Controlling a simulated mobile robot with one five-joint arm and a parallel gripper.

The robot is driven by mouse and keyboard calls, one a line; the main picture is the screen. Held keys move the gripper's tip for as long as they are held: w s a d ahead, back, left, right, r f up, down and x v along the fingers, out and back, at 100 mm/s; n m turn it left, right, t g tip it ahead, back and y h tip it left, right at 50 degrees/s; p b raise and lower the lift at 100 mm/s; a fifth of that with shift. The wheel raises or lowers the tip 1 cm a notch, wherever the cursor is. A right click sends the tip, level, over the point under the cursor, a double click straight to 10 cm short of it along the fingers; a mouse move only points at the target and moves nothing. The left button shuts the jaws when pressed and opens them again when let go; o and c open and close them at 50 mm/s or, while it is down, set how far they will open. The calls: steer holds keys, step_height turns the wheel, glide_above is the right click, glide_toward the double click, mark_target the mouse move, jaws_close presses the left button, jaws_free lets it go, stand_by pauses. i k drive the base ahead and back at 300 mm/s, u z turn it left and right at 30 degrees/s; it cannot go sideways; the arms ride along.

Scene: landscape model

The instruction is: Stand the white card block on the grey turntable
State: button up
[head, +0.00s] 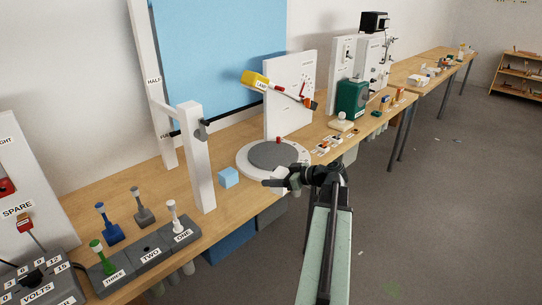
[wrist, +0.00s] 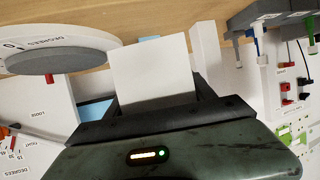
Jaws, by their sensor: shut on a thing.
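My gripper (head: 283,182) is at the front edge of the turntable in the head view. In the wrist view my gripper (wrist: 157,104) is shut on the white card block (wrist: 151,70), a plain white slab that sticks out past the jaws. In the head view the block is hard to pick out against the pale turntable rim. The grey turntable (head: 270,154) is a round grey disc on a wide white base marked in degrees. It also shows in the wrist view (wrist: 58,60), apart from the block and to its left.
A light blue cube (head: 229,178) sits left of the turntable. A white post (head: 197,160) stands farther left. A white panel (head: 290,95) with a yellow laser (head: 257,80) stands behind the turntable. Switch blocks (head: 150,250) fill the near left of the bench. A green box (head: 351,98) stands farther right.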

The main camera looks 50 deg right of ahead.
mark_target(273, 154)
steer(key=i, duration=0.95)
